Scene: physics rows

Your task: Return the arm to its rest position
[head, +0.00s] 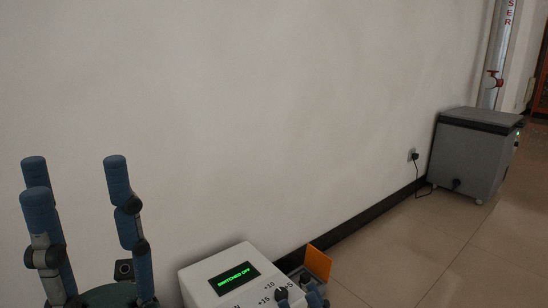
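My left gripper (80,185) stands at the lower left with its blue-padded fingers pointing up. The fingers are spread wide apart with nothing between them, so it is open. My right gripper (299,293) shows only in part at the bottom edge, at the right side of a white box (215,289). Its blue fingertips overlap the box's labelled front panel; I cannot tell whether they touch it or how far they are closed. The rest of the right arm is outside the view.
An orange plate (318,262) stands just behind the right gripper. A pale wall (240,110) with a dark skirting board fills the back. A grey cabinet (470,155) on the tiled floor stands at the right, its cable plugged into the wall. The floor (420,250) before it is clear.

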